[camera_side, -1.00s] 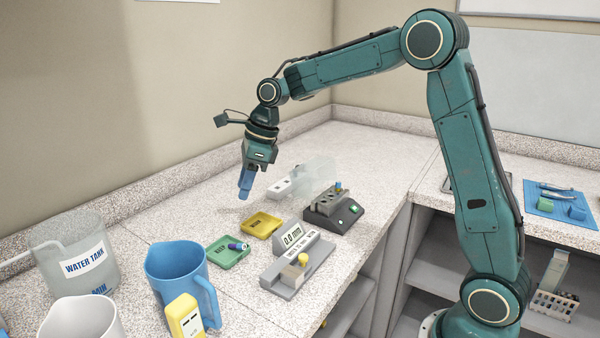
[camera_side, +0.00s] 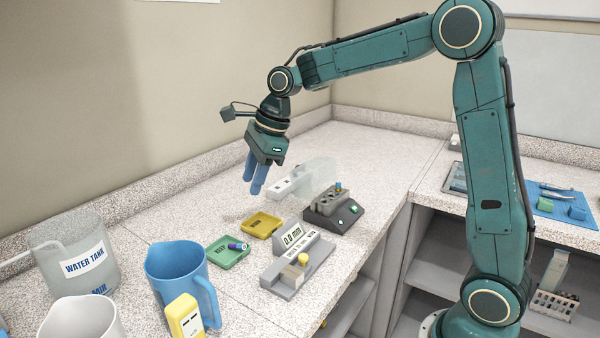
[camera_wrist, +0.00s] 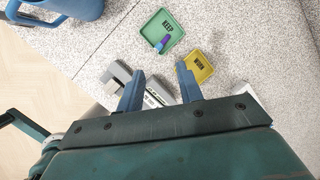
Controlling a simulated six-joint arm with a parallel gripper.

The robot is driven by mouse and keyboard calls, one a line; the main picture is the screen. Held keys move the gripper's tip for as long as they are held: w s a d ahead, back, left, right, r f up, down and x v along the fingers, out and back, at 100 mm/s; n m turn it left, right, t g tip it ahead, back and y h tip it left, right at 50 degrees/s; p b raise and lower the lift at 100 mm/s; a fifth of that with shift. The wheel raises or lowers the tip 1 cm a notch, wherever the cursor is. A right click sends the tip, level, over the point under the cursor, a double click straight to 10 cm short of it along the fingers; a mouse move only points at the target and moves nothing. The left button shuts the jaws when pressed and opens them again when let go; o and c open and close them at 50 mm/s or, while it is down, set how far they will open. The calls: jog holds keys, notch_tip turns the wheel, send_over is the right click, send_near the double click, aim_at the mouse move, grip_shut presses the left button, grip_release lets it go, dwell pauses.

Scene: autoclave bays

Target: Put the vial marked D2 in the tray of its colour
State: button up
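My gripper (camera_side: 252,186) hangs above the counter behind the yellow tray, fingers pointing down. Its two blue fingers stand apart with nothing between them; the wrist view shows them open too (camera_wrist: 160,68). The green tray (camera_side: 222,262) holds a lying vial (camera_side: 237,246) with a blue-purple body, which also shows in the wrist view (camera_wrist: 163,43). The yellow tray (camera_side: 254,233) beside it looks empty. Another small vial (camera_side: 338,187) with a blue top stands in the dark block device (camera_side: 325,219). I cannot read a D2 mark on either vial.
A grey gauge with a display (camera_side: 297,239) and a yellow knob stands right of the trays. A translucent cover (camera_side: 318,173) is behind the dark device. A white holed block (camera_side: 281,188) is near my fingers. A blue jug (camera_side: 180,275) and water tank (camera_side: 75,262) stand front left.

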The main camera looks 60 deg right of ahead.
jog(key=s+r+n+t+h, duration=0.2)
jog(key=s+n, duration=2.2)
jog(key=s, duration=0.4)
jog(key=shift+s, duration=0.35)
